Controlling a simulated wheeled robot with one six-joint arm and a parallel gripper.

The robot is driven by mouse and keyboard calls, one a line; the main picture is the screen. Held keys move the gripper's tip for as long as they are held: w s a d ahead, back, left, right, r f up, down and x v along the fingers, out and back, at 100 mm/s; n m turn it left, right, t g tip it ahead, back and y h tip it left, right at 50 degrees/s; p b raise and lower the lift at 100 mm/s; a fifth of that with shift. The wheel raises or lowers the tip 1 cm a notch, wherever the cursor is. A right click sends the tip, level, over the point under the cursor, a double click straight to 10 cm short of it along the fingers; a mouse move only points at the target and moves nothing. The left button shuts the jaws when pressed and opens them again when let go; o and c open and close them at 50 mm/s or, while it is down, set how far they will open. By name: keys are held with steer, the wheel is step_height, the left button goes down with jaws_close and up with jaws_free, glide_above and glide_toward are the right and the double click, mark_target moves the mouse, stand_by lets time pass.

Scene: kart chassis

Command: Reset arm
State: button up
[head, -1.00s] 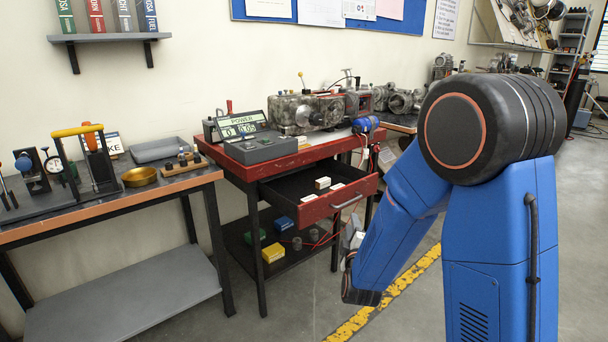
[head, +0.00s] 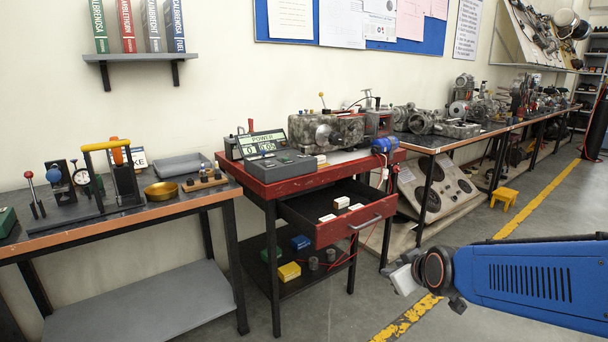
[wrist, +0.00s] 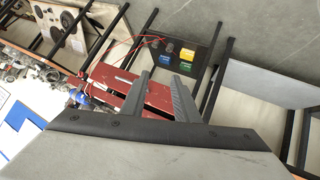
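My blue arm reaches in from the right edge of the head view, held low and nearly level. My gripper (head: 405,276) shows there only in part, as a pale end beyond the dark wrist joint, in front of the red workbench. In the wrist view my gripper (wrist: 160,76) has its two grey fingers apart, with nothing held between them. Red surfaces of the bench show behind the fingers.
The red bench (head: 262,188) has an open drawer (head: 345,231) with several small blocks inside. A power meter (head: 270,155) and engine parts stand on top. A left workbench (head: 110,222) holds tools. Open floor with a yellow line (head: 408,318) lies at right.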

steer(key=s+d+m+g, duration=0.2)
steer(key=s+m, duration=0.1)
steer(key=s, duration=0.9)
steer(key=s+d+m+g+h, duration=0.1)
steer(key=s+d+m+g, duration=0.2)
steer(key=s, duration=0.9)
steer(key=shift+s+d+r+g, duration=0.2)
steer(key=shift+d+r+g, duration=0.1)
steer(key=shift+d+r, duration=0.1)
